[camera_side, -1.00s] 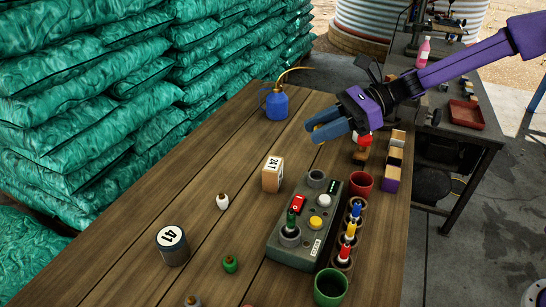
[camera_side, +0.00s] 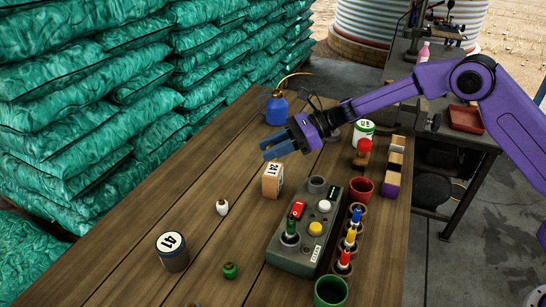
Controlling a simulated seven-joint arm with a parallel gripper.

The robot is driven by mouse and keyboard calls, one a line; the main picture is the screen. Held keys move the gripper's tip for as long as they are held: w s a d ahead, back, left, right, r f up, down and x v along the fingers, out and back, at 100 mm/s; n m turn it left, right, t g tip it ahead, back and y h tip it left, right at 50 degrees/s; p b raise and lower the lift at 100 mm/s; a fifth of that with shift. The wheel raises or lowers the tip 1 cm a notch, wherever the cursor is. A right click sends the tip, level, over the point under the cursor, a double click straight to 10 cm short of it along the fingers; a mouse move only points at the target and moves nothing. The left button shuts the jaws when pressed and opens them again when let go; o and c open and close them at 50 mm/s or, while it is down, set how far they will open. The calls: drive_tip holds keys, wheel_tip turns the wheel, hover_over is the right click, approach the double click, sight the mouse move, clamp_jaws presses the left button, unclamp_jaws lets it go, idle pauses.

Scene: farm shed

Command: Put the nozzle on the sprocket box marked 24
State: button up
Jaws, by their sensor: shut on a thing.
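My gripper (camera_side: 277,145) has blue fingers and hangs in the air above the table, over and slightly behind the sprocket box. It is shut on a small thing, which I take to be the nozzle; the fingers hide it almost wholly. The sprocket box (camera_side: 272,182) is a small tan block with a white label that seems to start with 24. It stands upright on the wooden table, left of the grey control box, with a visible gap below my fingers.
A grey control box (camera_side: 312,248) with a lever and buttons stands right of the sprocket box. A blue oil can (camera_side: 276,108) stands behind. Bare planks lie between.

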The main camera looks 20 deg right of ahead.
drive_tip(key=shift+f, duration=1.55)
drive_tip(key=shift+f, duration=0.2)
drive_tip(key=o, duration=1)
drive_tip(key=shift+o, duration=0.2)
drive_tip(key=shift+r, duration=0.15)
drive_tip(key=shift+d+r, duration=0.2)
drive_tip(key=v, duration=1.1)
drive_tip(key=shift+d, duration=0.25)
drive_tip(key=shift+r, duration=0.15)
